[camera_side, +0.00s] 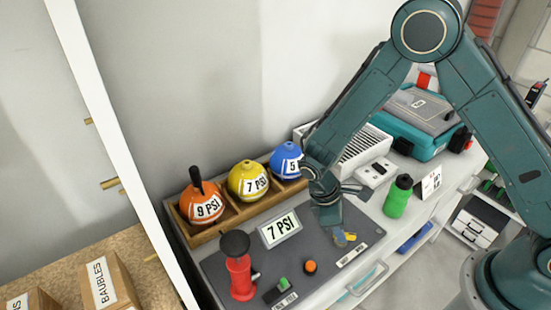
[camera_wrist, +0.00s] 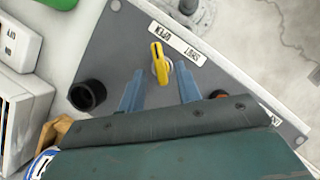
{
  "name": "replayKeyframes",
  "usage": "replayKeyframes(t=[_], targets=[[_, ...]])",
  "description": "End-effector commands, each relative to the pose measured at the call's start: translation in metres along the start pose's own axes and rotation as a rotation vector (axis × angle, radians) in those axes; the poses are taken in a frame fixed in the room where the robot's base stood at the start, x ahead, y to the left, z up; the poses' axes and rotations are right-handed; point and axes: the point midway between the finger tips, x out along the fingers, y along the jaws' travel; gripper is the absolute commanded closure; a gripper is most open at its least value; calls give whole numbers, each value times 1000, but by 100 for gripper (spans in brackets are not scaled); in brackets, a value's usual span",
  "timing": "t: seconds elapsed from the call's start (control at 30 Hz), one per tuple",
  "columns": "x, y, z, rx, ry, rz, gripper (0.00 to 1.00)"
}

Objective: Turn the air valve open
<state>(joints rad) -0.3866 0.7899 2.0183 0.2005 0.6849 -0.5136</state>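The air valve has a yellow handle (camera_side: 349,237) on the grey panel, beside a white label (camera_side: 352,256). In the wrist view the yellow handle (camera_wrist: 158,52) stands out from the panel next to the label (camera_wrist: 178,42), which appears upside down and reads OPEN and SHUT. My gripper (camera_wrist: 160,68) is open, with one blue finger on each side of the handle and visible gaps between. In the side view my gripper (camera_side: 340,234) is low over the valve and partly covers it. I cannot tell exactly which word the handle points to.
The panel (camera_side: 215,270) also carries a 7 PSI sign (camera_side: 281,230), an orange button (camera_side: 310,267), a green switch (camera_side: 283,283) and a red pump (camera_side: 240,275). Labelled orange, yellow and blue balls sit in a wooden tray (camera_side: 232,219) behind. A green bottle (camera_side: 397,197) stands to the right.

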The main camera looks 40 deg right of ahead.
Motion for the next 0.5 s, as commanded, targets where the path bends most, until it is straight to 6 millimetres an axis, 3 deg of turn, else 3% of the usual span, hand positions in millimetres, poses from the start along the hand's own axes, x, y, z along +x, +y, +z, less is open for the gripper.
replayKeyframes(t=[0.5], targets=[[-82, 0, -1, -1, 4, 3, 66]])
